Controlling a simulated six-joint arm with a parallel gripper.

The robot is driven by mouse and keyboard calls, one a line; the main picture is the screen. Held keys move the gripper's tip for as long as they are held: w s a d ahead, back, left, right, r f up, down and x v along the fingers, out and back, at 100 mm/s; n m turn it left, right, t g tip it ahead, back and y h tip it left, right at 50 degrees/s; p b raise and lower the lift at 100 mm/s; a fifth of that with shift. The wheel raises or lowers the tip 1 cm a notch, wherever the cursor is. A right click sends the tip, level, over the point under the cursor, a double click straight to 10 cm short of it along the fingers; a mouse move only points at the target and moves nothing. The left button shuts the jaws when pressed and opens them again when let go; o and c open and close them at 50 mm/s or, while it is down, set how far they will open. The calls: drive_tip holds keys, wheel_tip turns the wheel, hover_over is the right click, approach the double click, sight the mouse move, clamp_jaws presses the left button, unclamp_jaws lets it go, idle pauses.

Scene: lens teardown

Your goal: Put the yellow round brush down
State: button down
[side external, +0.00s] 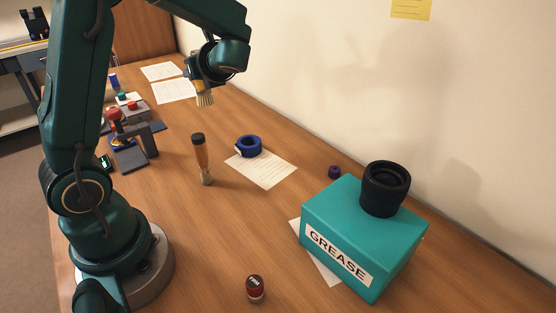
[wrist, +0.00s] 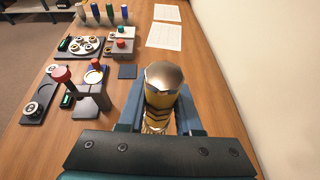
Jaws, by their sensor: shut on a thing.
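My gripper (side external: 203,82) is shut on the yellow round brush and holds it above the table near the wall side, clear of the wood. In the side external view the pale bristles of the yellow round brush (side external: 205,99) point down below the jaws. In the wrist view the brush (wrist: 162,92) sits between the blue fingers (wrist: 163,120). Its metallic rounded end faces the camera, with yellow and dark bands below. Most of the lower part is hidden by the gripper.
A blue tape roll (side external: 249,146) lies on paper. A teal grease box (side external: 360,235) carries a black lens part (side external: 386,188). A press-like stand (wrist: 90,95) and trays are at left. Bare wood lies below my gripper.

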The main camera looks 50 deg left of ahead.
drive_tip(key=s+a+f+n+g+h, duration=0.2)
drive_tip(key=s+a+f+n+g, duration=0.2)
drive_tip(key=s+n+g, duration=0.35)
drive_tip(key=shift+g, duration=0.35)
drive_tip(key=shift+a+f, duration=0.2)
drive_tip(key=shift+f, duration=5.05)
drive_tip(key=shift+f, duration=0.2)
drive_tip(key=c, duration=0.6)
unclamp_jaws()
drive_tip(key=shift+r, duration=0.1)
drive_tip(key=shift+w+r, duration=0.1)
drive_tip(key=shift+r, duration=0.05)
drive_tip(key=v, duration=1.2)
